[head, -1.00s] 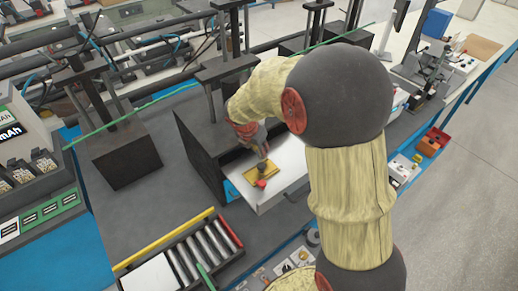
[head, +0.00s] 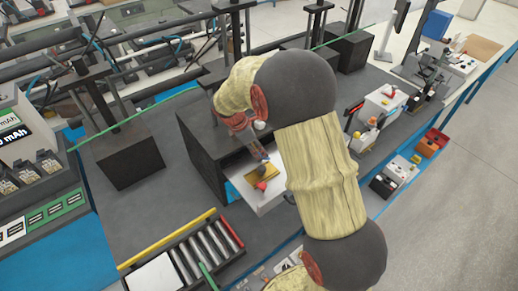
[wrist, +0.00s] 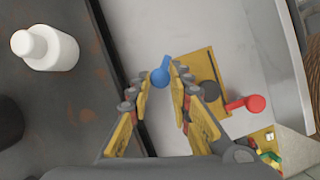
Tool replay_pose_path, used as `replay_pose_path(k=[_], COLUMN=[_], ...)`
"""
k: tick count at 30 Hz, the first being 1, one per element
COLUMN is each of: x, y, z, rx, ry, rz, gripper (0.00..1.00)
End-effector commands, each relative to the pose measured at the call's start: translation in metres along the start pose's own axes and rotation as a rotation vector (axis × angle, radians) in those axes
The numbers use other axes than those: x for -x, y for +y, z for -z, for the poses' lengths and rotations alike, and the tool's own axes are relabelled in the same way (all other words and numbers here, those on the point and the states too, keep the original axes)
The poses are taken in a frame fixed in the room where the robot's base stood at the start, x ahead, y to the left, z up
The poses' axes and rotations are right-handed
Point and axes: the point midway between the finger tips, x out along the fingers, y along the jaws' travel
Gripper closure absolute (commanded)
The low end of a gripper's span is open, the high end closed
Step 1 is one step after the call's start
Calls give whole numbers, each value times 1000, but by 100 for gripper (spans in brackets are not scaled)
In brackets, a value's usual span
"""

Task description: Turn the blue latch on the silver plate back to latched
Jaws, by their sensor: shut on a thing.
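The silver plate (head: 272,198) sticks out from a dark block on the bench and also fills the middle of the wrist view (wrist: 240,35). The blue latch (wrist: 161,72), a round knob with a short arm pointing up and right, sits between my fingertips. My gripper (wrist: 160,83) is shut on it; the contact itself is partly hard to see. In the head view my gripper (head: 258,158) reaches down over the plate and the blue latch is hidden. A red latch (wrist: 246,103) lies to the right, beside a gold plate (wrist: 207,62).
A dark round knob (wrist: 210,93) stands close to my right finger. A white bottle (wrist: 46,46) stands on the dark surface at left. The dark block (head: 205,150) rises behind the plate. A roller tray (head: 190,250) lies at front left.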

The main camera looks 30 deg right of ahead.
Motion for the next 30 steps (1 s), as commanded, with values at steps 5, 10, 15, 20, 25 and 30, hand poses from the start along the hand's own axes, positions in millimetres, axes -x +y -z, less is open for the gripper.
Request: replay_pose_path(k=[5,10,15,20,25,30], x=[1,1,0,0,-1,-1], y=[2,4,5,6,6,6], z=[-1,-1,-2,-2,-3,-3], rx=[-156,-306,-451,-575,-682,-756], ry=[0,0,0,0,1,1], rz=[67,128,188,239,284,314], gripper=[100,100,100,100,100,100])
